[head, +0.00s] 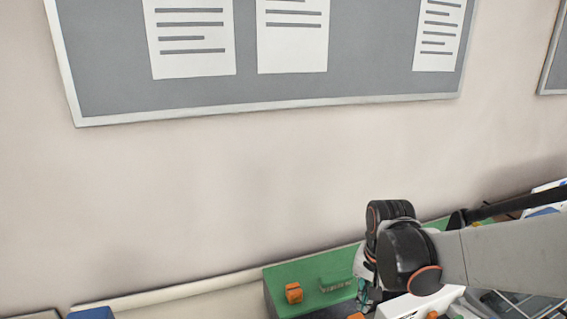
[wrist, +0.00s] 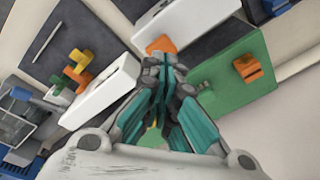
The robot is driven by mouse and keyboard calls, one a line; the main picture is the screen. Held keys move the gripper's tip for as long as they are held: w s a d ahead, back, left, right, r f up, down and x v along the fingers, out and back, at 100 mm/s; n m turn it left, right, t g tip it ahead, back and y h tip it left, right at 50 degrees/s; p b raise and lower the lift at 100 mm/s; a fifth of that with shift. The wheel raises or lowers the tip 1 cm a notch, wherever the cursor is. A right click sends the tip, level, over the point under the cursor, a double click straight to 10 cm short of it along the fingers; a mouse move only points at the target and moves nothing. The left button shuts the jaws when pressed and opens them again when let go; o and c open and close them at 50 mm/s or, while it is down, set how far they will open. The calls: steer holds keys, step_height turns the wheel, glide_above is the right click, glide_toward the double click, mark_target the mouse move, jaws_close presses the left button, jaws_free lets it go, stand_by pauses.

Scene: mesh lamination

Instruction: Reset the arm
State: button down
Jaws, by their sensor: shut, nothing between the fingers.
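My arm reaches in from the right edge of the head view, over the cluttered surface by the wall. My gripper (head: 366,300) is at the bottom of the head view, partly hidden behind my own wrist. In the wrist view my gripper (wrist: 158,68) shows its teal-lined fingers closed together, with nothing between them. An orange block (wrist: 161,45) lies just beyond the fingertips; I cannot tell how far below them it is.
A green box (head: 310,272) bears an orange piece (head: 293,293). White boxes (wrist: 105,95), a dark panel (wrist: 75,40) and yellow, orange and green blocks (wrist: 77,70) crowd the left of the wrist view. A grey notice board (head: 330,90) hangs on the clear wall.

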steer(key=s+r+n+t+b, duration=0.2)
steer(key=s+n+t+b, duration=0.3)
steer(key=s, duration=0.7)
steer(key=shift+s+r+n+t+b, duration=0.4)
steer(key=shift+n+b, duration=0.4)
steer(key=shift+n, duration=0.1)
